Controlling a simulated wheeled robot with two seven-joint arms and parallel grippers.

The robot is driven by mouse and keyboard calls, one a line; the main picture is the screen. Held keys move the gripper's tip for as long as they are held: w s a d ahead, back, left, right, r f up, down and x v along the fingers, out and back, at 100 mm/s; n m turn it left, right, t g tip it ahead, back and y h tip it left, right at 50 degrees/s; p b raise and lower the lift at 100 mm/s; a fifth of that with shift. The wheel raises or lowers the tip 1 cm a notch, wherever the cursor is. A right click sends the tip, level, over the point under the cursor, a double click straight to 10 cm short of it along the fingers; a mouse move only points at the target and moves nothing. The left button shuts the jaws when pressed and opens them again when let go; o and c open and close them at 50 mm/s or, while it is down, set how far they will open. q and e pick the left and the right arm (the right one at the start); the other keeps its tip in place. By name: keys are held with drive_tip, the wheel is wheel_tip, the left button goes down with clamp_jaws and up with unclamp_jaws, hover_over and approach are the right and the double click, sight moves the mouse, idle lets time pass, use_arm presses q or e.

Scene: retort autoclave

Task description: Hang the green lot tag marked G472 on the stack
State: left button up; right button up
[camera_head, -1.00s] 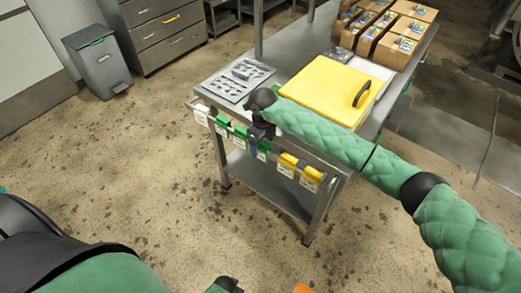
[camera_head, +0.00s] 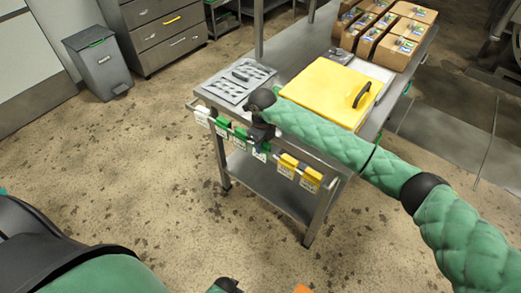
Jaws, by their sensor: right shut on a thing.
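A row of lot tags hangs on the rail along the near edge of the steel table. The row has a white tag (camera_head: 202,116), two green tags (camera_head: 222,126) (camera_head: 239,137) and two yellow tags (camera_head: 287,165) (camera_head: 310,180). My right gripper (camera_head: 262,138) is at the rail, between the second green tag and the first yellow one. It is shut on a third green tag (camera_head: 260,153), whose upper part it hides. The print on the tags is too small to read.
On the steel table (camera_head: 287,88) lie a grey slotted plate (camera_head: 236,85), a yellow lid-like panel with a dark handle (camera_head: 325,88) and several labelled brown boxes (camera_head: 385,30). A grey bin (camera_head: 98,65) and a drawer cabinet (camera_head: 155,35) stand behind. The floor at left is clear.

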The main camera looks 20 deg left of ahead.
drive_tip(key=shift+w+d+r, duration=0.15)
drive_tip(key=shift+r, duration=1.95)
drive_tip(key=s+a+r, duration=0.2)
drive_tip(key=s, duration=0.4)
drive_tip(key=shift+s+a, duration=0.25)
drive_tip(key=shift+s, duration=0.1)
